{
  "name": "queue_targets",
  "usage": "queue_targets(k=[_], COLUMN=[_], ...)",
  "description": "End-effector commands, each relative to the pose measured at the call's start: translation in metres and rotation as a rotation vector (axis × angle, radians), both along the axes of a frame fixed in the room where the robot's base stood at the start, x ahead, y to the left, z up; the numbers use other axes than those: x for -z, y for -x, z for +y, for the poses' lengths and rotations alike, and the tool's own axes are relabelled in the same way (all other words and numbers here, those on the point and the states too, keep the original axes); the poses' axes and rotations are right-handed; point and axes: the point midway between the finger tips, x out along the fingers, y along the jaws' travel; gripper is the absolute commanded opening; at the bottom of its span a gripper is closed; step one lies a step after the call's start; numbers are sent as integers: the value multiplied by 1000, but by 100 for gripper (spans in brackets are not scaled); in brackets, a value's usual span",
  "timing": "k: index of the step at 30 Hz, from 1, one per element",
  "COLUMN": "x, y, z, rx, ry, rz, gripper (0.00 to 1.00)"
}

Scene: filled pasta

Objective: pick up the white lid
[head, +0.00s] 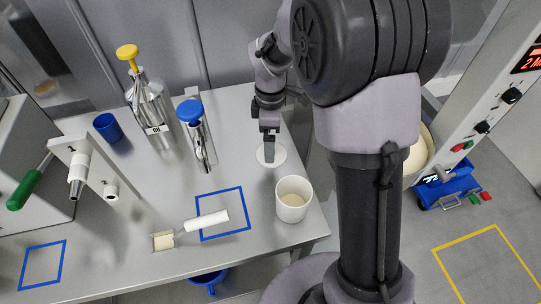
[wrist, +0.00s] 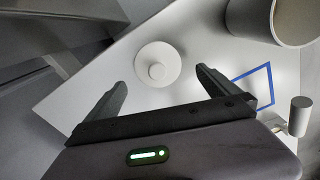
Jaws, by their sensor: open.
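The white lid (wrist: 158,56) is a flat round disc with a small raised knob in the middle, lying on the metal table. In the head view the lid (head: 279,157) shows near the table's right side, partly hidden behind my gripper. My gripper (head: 269,150) points down over the lid. In the wrist view my gripper (wrist: 160,76) has its two fingers wide apart, with the lid between and a little beyond the fingertips. Nothing is between the fingers. I cannot tell the exact height of the fingertips above the lid.
A white pot (head: 293,208) stands just in front of the lid. A steel blue-capped dispenser (head: 203,150), a yellow-capped bottle (head: 148,105) and a blue cup (head: 108,128) stand farther left.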

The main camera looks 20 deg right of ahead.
Motion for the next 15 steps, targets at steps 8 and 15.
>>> queue_targets(k=[8, 15], x=[46, 53], y=[-2, -2], z=[-1, -1], rx=[1, 1], ry=[1, 0], rz=[1, 0], gripper=[100, 100])
